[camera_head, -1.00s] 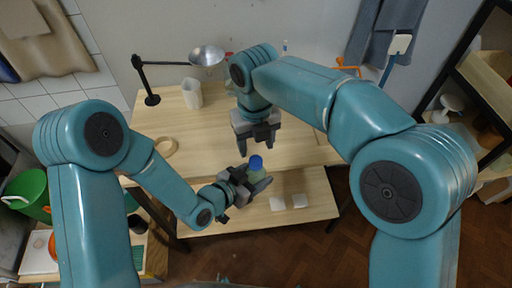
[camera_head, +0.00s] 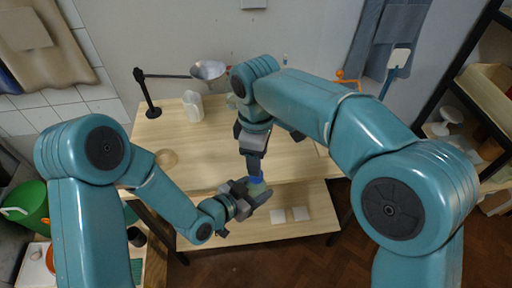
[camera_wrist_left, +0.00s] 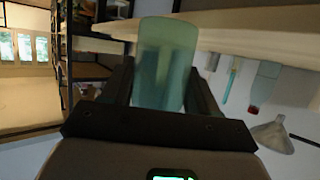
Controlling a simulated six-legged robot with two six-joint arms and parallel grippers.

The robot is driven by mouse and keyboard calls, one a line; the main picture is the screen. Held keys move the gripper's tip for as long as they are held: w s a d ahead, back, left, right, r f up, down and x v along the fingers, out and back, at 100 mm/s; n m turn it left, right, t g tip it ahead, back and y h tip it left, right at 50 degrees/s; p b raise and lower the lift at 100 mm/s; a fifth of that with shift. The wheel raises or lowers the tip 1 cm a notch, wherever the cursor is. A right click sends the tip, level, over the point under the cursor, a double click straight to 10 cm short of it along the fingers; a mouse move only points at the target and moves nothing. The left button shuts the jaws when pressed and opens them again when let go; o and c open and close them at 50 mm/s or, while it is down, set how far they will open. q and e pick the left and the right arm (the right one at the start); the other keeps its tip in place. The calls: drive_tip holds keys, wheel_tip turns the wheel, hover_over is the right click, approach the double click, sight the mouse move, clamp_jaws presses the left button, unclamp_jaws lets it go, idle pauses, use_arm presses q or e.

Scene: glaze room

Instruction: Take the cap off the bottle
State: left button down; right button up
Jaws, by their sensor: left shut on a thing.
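The bottle (camera_head: 258,189) is green with a blue cap (camera_head: 257,178) on top, in front of the table's front edge. My left gripper (camera_head: 254,193) is shut on the bottle's body. In the left wrist view the translucent green bottle (camera_wrist_left: 165,65) stands between the two dark fingers; I cannot make out the cap there. My right gripper (camera_head: 254,163) points down from above, with a dark finger right over or at the cap. Its other finger is not clear, so I cannot tell whether it touches or grips the cap.
A green bucket (camera_head: 27,205) stands at the left. The table's middle is largely clear.

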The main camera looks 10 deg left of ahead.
drive_tip(key=m, duration=0.5)
drive_tip(key=shift+r, duration=0.15)
drive_tip(key=m, duration=0.5)
drive_tip(key=shift+r+m, duration=0.25)
drive_tip(key=shift+m, duration=0.05)
drive_tip(key=m, duration=0.5)
drive_tip(key=shift+s+r+m, duration=0.1)
drive_tip(key=shift+r+m, duration=0.25)
drive_tip(key=shift+m, duration=0.05)
drive_tip(key=shift+a+r+m, duration=0.15)
drive_tip(key=shift+r+m, duration=0.1)
drive_tip(key=shift+m, duration=0.55)
hover_over(256, 187)
drive_tip(key=w, duration=0.2)
drive_tip(key=f, duration=0.7)
drive_tip(key=shift+s+f, duration=0.2)
drive_tip(key=shift+f, duration=0.05)
clamp_jaws()
drive_tip(key=n, duration=0.7)
drive_tip(key=shift+r, duration=0.1)
